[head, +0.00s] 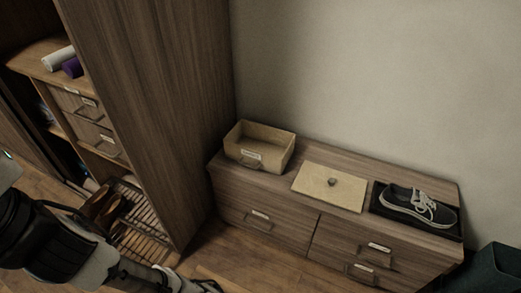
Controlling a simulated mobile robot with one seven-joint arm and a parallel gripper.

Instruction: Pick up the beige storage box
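The beige storage box (259,163) stands upright on the left end of a low wooden drawer cabinet. It is open at the top, with a white label and a handle on its front. The inside that shows looks empty. A flat beige panel with a small dark knob (322,197) lies to its right, apart from it. My arm comes in from the lower left and runs to the bottom edge, well below and left of the box. Its end is small, dark and partly cut off there, so the gripper's fingers cannot be made out. Nothing touches the box.
The low cabinet (265,203) stands against a bare wall. A dark sneaker (418,205) sits on a black tray at its right end. A tall wooden wardrobe (150,90) rises close on the left. A dark bin (497,270) stands at lower right.

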